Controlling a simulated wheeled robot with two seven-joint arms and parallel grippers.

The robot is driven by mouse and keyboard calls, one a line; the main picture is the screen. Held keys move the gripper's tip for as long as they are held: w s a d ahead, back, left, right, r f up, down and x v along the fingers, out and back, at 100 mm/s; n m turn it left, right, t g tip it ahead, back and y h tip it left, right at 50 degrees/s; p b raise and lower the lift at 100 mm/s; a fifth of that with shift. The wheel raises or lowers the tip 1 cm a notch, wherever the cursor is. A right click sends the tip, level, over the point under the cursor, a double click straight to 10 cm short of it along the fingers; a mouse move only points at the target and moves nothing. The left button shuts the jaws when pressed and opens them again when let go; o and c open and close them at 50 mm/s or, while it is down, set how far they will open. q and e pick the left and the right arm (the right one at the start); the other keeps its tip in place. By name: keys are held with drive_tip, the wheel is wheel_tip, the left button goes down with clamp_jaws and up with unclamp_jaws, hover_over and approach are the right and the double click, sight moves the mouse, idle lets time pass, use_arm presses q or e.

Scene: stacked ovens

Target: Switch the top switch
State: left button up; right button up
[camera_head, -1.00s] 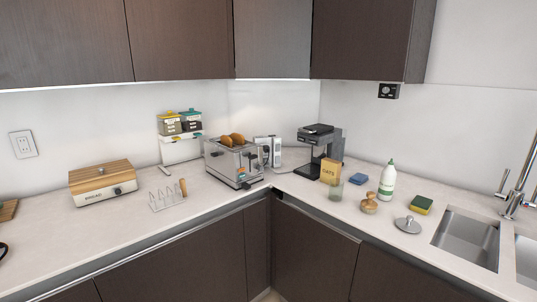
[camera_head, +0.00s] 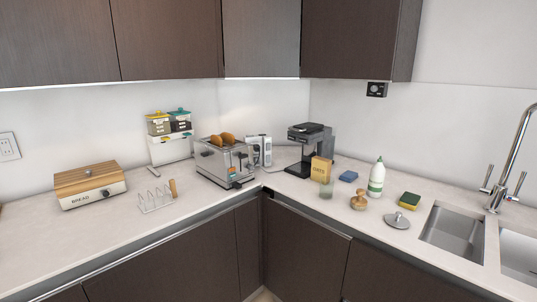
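I see no ovens, and nothing I can clearly tell as the top switch. A white wall plate (camera_head: 8,146) is on the wall at the far left; I cannot tell whether it is a switch or a socket. A small black wall fitting (camera_head: 376,90) sits under the right upper cabinet. A steel toaster (camera_head: 225,163) with bread in its slots stands near the counter corner, with small controls on its front. Neither of my grippers is in view.
A bread box (camera_head: 92,190), toast rack (camera_head: 157,199), coffee machine (camera_head: 303,152), oats box (camera_head: 321,168), white bottle (camera_head: 376,178) and sponge (camera_head: 410,200) stand on the L-shaped counter (camera_head: 110,245). A sink (camera_head: 456,235) with a tall tap (camera_head: 510,160) is at right. Dark cabinets (camera_head: 170,40) hang above.

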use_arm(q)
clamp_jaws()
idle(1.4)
